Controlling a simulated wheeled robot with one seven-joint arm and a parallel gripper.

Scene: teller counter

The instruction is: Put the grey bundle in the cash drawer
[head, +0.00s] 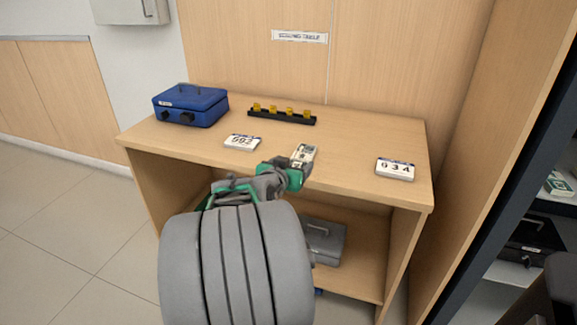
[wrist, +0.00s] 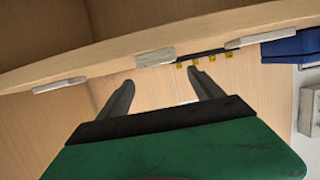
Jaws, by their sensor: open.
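Three small pale bundles lie apart on the wooden counter: a left one marked with digits (head: 241,142), a middle one (head: 304,152) and a right one (head: 395,168). In the wrist view the middle bundle (wrist: 155,57) looks greyish, but I cannot tell surely which is the grey bundle. My gripper (wrist: 160,80) is open and empty, its two dark fingers pointing towards the middle bundle, apparently short of it. In the head view my arm hides the fingers. I cannot clearly identify the cash drawer; a dark drawer-like box (head: 531,240) stands in the right-hand cabinet.
A blue cash box (head: 190,105) stands at the counter's back left. A black rack with yellow pieces (head: 282,115) lies at the back. A grey case (head: 325,240) sits on the shelf below. The counter's front edge (head: 375,198) is close to my gripper. A dark-framed cabinet stands right.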

